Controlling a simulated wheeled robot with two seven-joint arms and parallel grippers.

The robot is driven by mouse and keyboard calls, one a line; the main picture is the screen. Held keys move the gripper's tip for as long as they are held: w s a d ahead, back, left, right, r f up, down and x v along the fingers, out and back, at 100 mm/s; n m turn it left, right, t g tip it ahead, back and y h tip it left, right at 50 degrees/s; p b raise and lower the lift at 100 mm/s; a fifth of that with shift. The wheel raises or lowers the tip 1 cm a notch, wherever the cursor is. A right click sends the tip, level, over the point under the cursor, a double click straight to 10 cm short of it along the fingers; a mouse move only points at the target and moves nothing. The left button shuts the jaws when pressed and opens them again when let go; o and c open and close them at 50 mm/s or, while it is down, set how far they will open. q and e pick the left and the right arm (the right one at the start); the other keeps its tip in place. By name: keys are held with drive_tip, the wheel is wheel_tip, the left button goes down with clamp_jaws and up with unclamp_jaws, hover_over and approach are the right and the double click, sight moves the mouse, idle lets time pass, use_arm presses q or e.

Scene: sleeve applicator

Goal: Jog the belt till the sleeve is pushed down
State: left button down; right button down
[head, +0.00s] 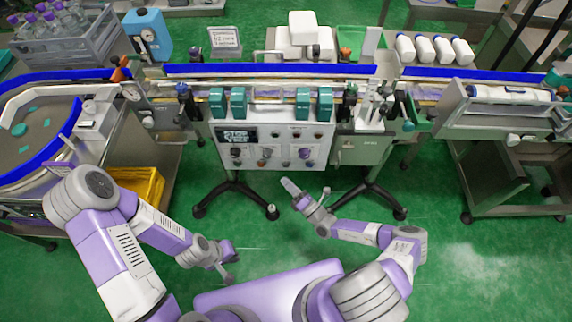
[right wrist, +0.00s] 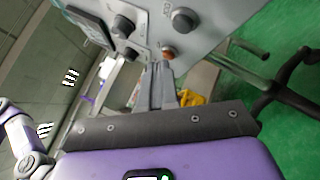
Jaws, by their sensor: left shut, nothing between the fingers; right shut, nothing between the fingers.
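The control panel (head: 271,160) is a grey box front under the belt (head: 270,93), with a dark display (head: 236,135), knobs and buttons. My right gripper (head: 287,184) is shut and empty, just below and in front of the panel. In the right wrist view its fingers (right wrist: 161,72) are together, tips close to an orange-red button (right wrist: 168,52); I cannot tell whether they touch it. Black knobs (right wrist: 123,25) (right wrist: 184,19) sit beside it. My left gripper (head: 228,279) is shut and empty, low over the floor at left. I cannot make out the sleeve.
Green pads (head: 218,104) stand along the belt. A round turntable (head: 25,140) is at left, with a yellow crate (head: 140,187) below. Dark stand legs (head: 235,192) reach onto the green floor. Floor is clear between the legs.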

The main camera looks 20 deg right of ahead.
drive_tip(key=shift+s+a+p, duration=0.15)
drive_tip(key=shift+s+p, duration=0.05)
drive_tip(key=shift+s, duration=0.35)
drive_tip(key=shift+s+a+p, duration=0.15)
drive_tip(key=shift+s, duration=0.35)
drive_tip(key=shift+a, duration=0.1)
idle(1.1)
drive_tip(key=s+a+n+g+y, duration=0.7)
drive_tip(key=s+a+n+g, duration=0.2)
drive_tip(key=a+n+g, duration=0.4)
drive_tip(key=s+f+n+g+h, duration=0.2)
drive_tip(key=s+n+g+h, duration=0.2)
drive_tip(key=s+n+g, duration=0.5)
drive_tip(key=d+r+n+t+h, duration=0.4)
drive_tip(key=d+n+h, duration=0.4)
drive_tip(key=n, duration=0.9)
drive_tip(key=shift+s+d+r+p, duration=0.3)
drive_tip(key=shift+s+d+p, duration=0.1)
drive_tip(key=shift+d, duration=0.1)
